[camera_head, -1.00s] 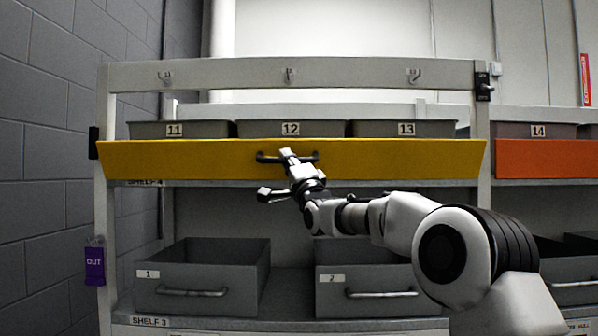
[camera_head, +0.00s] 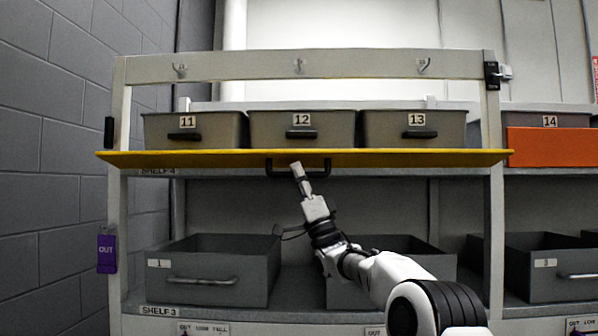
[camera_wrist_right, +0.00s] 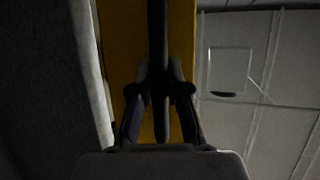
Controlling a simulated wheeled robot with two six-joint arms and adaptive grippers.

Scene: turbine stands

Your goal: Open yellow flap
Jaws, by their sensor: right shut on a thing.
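The yellow flap (camera_head: 220,158) runs across the front of the upper shelf in the head view. It lies nearly flat, with its thin edge toward me, below the bins. Its dark handle (camera_head: 318,171) hangs beneath it at the middle. My right gripper (camera_head: 296,168) is shut on the handle, reaching up from below. In the right wrist view the dark handle bar (camera_wrist_right: 158,60) passes between the fingers (camera_wrist_right: 158,100), with the yellow flap (camera_wrist_right: 122,50) behind it. My left gripper is not in view.
Grey bins 11 (camera_head: 195,130), 12 (camera_head: 303,128) and 13 (camera_head: 413,128) stand above the flap with their fronts exposed. An orange flap (camera_head: 550,147) hangs upright at the right. Open grey drawers (camera_head: 210,280) stand on the shelf below. A purple tag (camera_head: 107,253) hangs at the left post.

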